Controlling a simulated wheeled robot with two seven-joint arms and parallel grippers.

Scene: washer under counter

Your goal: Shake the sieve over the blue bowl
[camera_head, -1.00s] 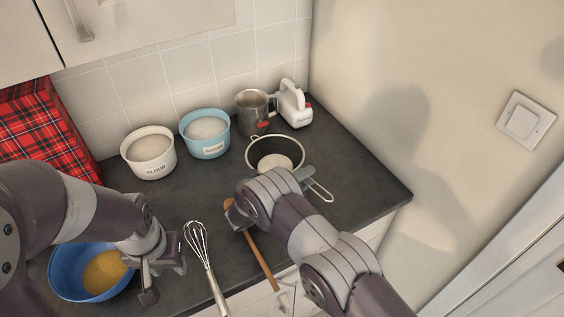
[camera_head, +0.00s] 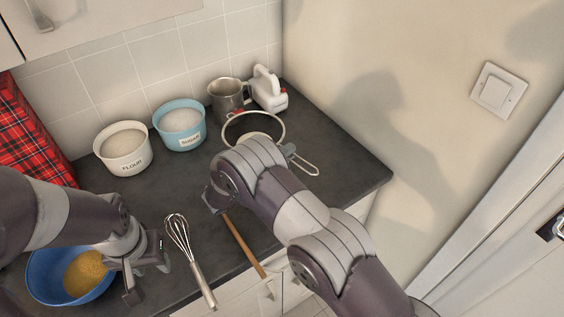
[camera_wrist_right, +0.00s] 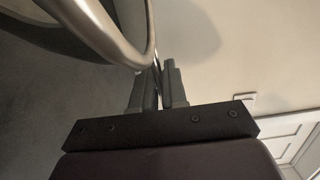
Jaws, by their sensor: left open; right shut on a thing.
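The sieve (camera_head: 227,131), with a round metal rim and a wire handle, is at the back right of the counter in the head view. My right gripper (camera_head: 292,150) is shut on its handle side, partly hidden by my arm. In the right wrist view the gripper (camera_wrist_right: 160,88) grips thin metal beside the curved rim (camera_wrist_right: 108,40). The sieve seems slightly above the counter. The blue bowl (camera_head: 42,283) stands at the front left with yellow-brown contents. My left gripper (camera_head: 147,272) is open and empty at the bowl's right side; whether it touches is unclear.
A whisk (camera_head: 187,255) and a wooden-handled tool (camera_head: 243,245) lie between bowl and sieve. Behind stand a flour bowl (camera_head: 124,160), a sugar bowl (camera_head: 170,138), a metal jug (camera_head: 226,96) and a white mixer (camera_head: 270,92). A wall (camera_head: 350,110) bounds the right.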

